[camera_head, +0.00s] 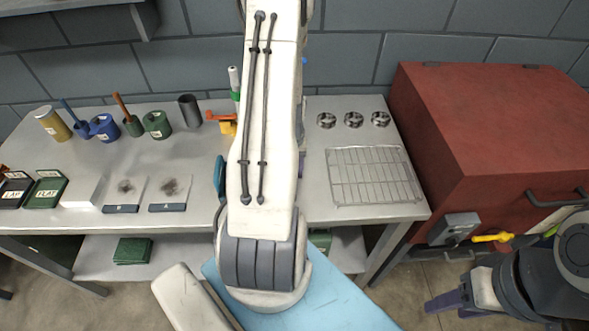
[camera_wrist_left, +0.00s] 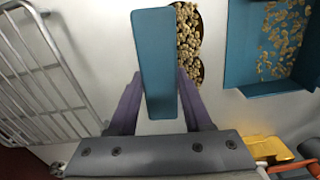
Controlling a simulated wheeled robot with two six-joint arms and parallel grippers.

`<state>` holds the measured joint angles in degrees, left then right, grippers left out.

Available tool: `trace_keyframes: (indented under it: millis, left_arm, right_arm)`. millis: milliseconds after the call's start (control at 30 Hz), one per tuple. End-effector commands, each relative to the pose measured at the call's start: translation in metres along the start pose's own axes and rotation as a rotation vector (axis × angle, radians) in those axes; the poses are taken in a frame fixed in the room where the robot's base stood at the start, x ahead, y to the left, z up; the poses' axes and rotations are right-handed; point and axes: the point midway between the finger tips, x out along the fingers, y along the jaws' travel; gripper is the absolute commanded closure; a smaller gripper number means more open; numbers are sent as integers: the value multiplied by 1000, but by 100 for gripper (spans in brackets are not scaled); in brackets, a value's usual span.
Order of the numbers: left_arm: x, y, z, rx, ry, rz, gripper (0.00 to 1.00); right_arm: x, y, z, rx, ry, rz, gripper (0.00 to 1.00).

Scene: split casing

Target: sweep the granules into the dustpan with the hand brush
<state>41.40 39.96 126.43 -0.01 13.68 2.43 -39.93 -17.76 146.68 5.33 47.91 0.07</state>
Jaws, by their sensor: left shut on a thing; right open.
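In the left wrist view my left gripper (camera_wrist_left: 158,105) is shut on a flat teal block, seemingly the hand brush (camera_wrist_left: 155,60). Its bristles are hidden. Tan granules (camera_wrist_left: 187,45) lie in a dark-edged heap just right of the brush, partly covered by it. The teal dustpan (camera_wrist_left: 240,65) stands further right, apart from the brush, with many granules (camera_wrist_left: 283,38) scattered on its floor. In the head view my white arm hides the left gripper, brush and heap; a teal edge, likely the dustpan (camera_head: 219,177), shows left of it. My right gripper (camera_head: 448,304) is open and empty, low at the right.
A wire rack (camera_head: 372,175) and several metal rings (camera_head: 353,119) lie on the table's right side. Cups and trays occupy the left. A red cabinet (camera_head: 475,125) stands close to the table's right end.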

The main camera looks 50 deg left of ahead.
Motion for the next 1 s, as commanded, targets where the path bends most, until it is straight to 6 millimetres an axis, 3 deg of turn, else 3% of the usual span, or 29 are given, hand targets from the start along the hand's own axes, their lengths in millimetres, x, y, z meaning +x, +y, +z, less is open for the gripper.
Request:
trace_keyframes:
  millis: [1000]
  left_arm:
    - [3,-30,4,-1,-4,0,95]
  right_arm:
    - [-1,0,0,0,0,0,50]
